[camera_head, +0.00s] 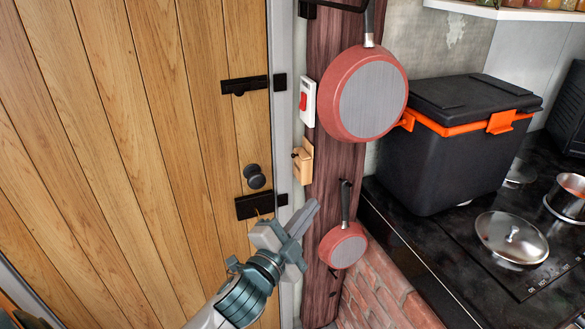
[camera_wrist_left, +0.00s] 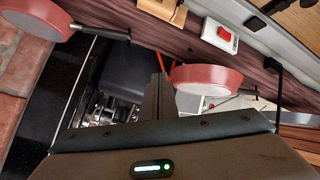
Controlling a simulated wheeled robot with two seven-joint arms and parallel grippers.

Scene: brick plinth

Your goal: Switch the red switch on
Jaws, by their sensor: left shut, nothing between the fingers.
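The red switch (camera_head: 303,102) is a red rocker on a white plate on the dark wooden post, beside the large pan. It also shows near the top of the left wrist view (camera_wrist_left: 226,36). I cannot tell its on or off position. My left gripper (camera_head: 314,207) is in front of the post, well below the switch, with its fingers shut and empty, pointing up and right. In the left wrist view its closed fingers (camera_wrist_left: 158,92) point up, left of the switch and apart from it. My right gripper is in neither view.
A large red pan (camera_head: 371,94) hangs right of the switch and a small one (camera_head: 342,246) hangs lower. A wooden box with a dark knob (camera_head: 302,163) is below the switch. A wooden door (camera_head: 150,130) is left; a black cooler (camera_head: 450,150) stands right.

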